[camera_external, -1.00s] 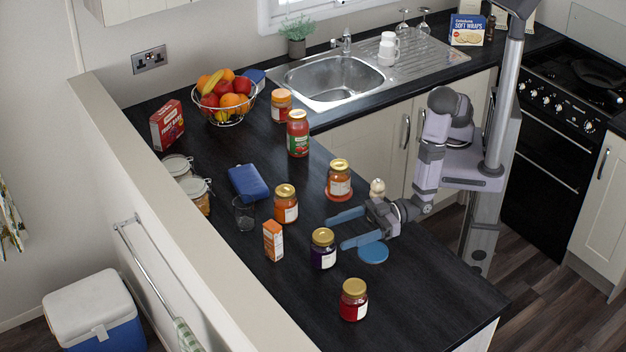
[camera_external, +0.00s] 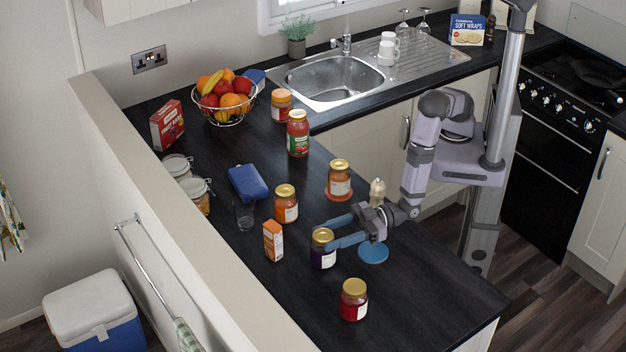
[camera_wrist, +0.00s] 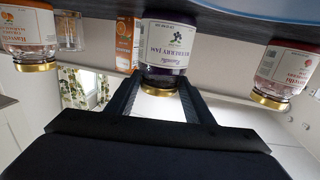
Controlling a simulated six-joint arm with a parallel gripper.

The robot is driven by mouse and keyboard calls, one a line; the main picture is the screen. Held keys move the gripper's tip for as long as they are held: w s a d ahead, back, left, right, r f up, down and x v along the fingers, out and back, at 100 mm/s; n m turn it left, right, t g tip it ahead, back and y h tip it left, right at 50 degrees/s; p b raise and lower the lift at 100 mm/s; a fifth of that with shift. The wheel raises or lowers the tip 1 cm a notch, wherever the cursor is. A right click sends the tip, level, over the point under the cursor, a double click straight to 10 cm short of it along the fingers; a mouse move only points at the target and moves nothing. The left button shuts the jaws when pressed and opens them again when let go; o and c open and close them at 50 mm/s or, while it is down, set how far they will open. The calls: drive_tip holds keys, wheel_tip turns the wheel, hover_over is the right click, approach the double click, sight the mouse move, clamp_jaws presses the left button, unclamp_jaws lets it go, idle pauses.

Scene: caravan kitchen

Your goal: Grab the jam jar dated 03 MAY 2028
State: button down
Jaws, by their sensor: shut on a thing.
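A dark purple jam jar with a gold lid (camera_external: 322,257) stands upright on the black worktop. My gripper (camera_external: 329,234) is shut around it from the right, with its blue fingers on either side. In the wrist view the same jar (camera_wrist: 166,45) sits upside down in the picture between my fingers (camera_wrist: 160,88), its label reading as a berry jam. No date can be read on it. A red jam jar (camera_external: 354,300) stands in front to the right. An orange jam jar (camera_external: 286,204) and another amber jar (camera_external: 339,180) on a red coaster stand behind.
A small orange carton (camera_external: 273,241) stands just left of the held jar. A blue disc (camera_external: 373,253) lies right of it, near a pale pepper mill (camera_external: 377,192). The front worktop is clear around the red jar.

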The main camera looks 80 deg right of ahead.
drive_tip(key=shift+r, duration=0.15)
drive_tip(key=shift+r, duration=0.15)
